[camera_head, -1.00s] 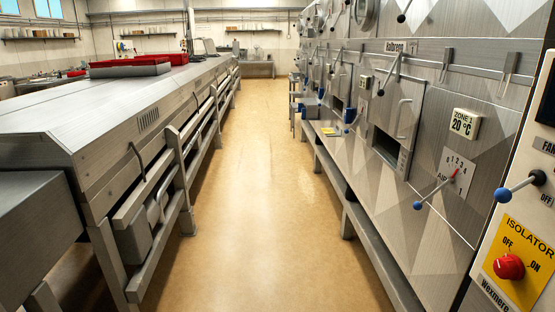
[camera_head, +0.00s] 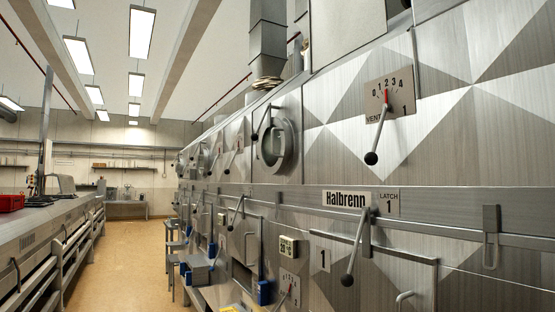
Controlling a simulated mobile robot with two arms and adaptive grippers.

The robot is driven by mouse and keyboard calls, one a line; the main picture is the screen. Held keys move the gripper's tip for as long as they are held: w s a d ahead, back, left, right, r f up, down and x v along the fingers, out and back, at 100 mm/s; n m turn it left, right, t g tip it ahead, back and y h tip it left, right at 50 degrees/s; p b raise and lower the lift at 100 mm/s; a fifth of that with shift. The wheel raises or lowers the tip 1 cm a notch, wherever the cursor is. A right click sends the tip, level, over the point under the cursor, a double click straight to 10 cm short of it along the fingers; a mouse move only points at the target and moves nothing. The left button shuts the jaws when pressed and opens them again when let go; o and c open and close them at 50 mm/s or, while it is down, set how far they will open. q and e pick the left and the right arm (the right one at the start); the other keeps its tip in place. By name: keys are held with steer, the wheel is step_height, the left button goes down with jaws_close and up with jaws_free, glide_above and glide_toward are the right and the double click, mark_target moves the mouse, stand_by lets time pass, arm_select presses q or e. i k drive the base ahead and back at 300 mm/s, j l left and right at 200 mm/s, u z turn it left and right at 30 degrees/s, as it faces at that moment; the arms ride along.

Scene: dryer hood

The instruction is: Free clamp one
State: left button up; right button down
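No part reads "clamp". A plate marked "LATCH 1" (camera_head: 388,204) is on the steel dryer front at right. Left of it a lever (camera_head: 357,247) with a dark ball end hangs down, slanting left, from the rail over a panel marked "1" (camera_head: 323,254). A metal bracket with a loop (camera_head: 491,237) sits further right on the same rail; I cannot tell if it is a clamp. Neither of my grippers is in view.
Above is a "VENT 1" dial (camera_head: 389,96) with a red pointer and a black-ball lever (camera_head: 375,143). A round hatch (camera_head: 276,146) and more levers line the dryer front further back. The aisle floor (camera_head: 140,265) at left is clear.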

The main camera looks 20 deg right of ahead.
mark_target(254, 137)
steer(key=i+j+z, duration=0.4)
steer(key=i, duration=0.15)
steer(key=i+j+z, duration=0.4)
steer(key=i+j, duration=0.05)
steer(key=i, duration=0.1)
